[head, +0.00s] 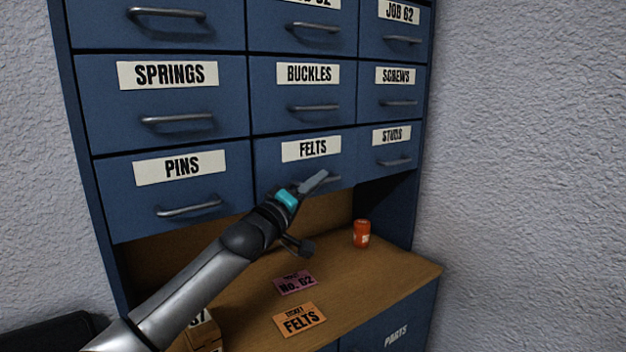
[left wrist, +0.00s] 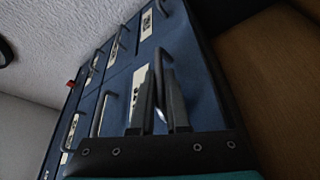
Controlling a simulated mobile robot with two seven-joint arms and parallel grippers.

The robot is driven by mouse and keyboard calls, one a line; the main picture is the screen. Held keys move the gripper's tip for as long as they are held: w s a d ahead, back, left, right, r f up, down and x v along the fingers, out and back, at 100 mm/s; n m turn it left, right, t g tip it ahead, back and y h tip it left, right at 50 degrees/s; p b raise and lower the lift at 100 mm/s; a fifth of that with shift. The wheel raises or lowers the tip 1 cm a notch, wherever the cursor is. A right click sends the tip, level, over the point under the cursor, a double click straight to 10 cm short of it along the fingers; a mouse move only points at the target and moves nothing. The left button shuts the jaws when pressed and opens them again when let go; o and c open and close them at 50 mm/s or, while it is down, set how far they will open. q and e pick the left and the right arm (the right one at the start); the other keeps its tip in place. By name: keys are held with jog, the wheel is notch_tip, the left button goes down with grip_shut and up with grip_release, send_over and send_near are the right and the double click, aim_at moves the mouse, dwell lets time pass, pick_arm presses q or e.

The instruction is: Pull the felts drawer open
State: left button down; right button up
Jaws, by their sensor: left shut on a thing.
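The felts drawer (head: 273,173) is a blue drawer with a white FELTS label (head: 311,148), in the bottom row of the cabinet's upper part, between the pins and studs drawers. Its front looks about flush with its neighbours. My left gripper (head: 318,182) reaches up to it from the lower left and is shut on its grey bar handle (head: 335,180), partly hiding it. In the left wrist view the two dark fingers (left wrist: 162,98) close around a handle (left wrist: 159,66) on a blue front. My right gripper is not in view.
The pins drawer (head: 133,205) and studs drawer (head: 397,168) flank it. Below, a wooden shelf (head: 375,275) bears an orange canister (head: 361,233), a pink No. 62 card (head: 295,283), an orange FELTS card (head: 300,319) and a small box (head: 201,333) at the front left.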

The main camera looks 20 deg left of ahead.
pick_arm(q)
jog(key=s+d+p, duration=0.9)
jog(key=d, duration=0.3)
jog(key=shift+s, duration=0.2)
jog(key=c, duration=1.2)
grip_release()
jog(key=shift+s+a, duration=0.1)
jog(key=v, duration=1.5)
jog(key=shift+b, duration=0.35)
